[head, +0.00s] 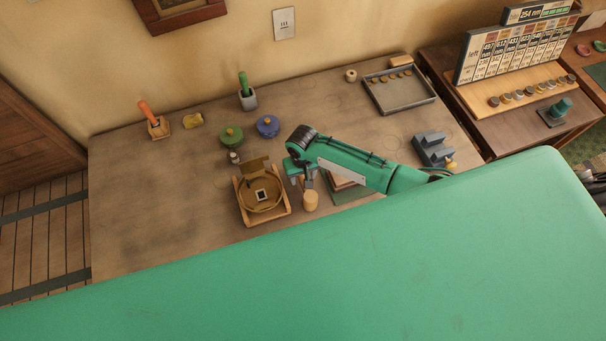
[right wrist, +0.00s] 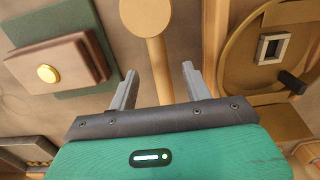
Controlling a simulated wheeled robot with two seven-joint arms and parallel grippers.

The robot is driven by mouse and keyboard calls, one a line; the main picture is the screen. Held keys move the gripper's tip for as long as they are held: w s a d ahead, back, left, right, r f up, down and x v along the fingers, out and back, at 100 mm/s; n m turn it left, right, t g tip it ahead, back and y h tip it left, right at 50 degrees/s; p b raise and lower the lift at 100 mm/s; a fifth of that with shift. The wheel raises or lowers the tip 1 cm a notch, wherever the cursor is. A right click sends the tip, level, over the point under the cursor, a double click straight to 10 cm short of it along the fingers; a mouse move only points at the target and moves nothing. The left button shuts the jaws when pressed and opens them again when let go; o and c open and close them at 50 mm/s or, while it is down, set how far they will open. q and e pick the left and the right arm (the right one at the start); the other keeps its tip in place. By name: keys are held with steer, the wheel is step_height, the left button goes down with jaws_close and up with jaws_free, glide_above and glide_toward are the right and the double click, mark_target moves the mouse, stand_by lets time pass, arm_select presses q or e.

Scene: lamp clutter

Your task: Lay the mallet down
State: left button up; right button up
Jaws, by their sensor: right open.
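The wooden mallet (right wrist: 146,16) has a pale round head and a straight handle. In the head view its head (head: 310,200) shows just below my right gripper (head: 303,180), between the box and the green mat. In the right wrist view its handle runs between the fingers of my right gripper (right wrist: 160,88). The fingers are open, with a gap on both sides of the handle. Whether the mallet rests fully on the table is hard to tell. My left gripper is not in view.
A wooden box with a round brass dish (head: 250,207) stands left of the mallet. A green mat (head: 352,195) with a wooden block and brass button (right wrist: 47,73) lies on its other side. Green and blue lidded pots (head: 231,136) stand behind.

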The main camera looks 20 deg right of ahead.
steer(key=shift+o, duration=0.9)
steer(key=shift+r, duration=0.15)
step_height(320, 180, up, 14)
steer(key=b, duration=0.3)
steer(key=shift+w+f, duration=0.15)
steer(key=shift+f, duration=0.05)
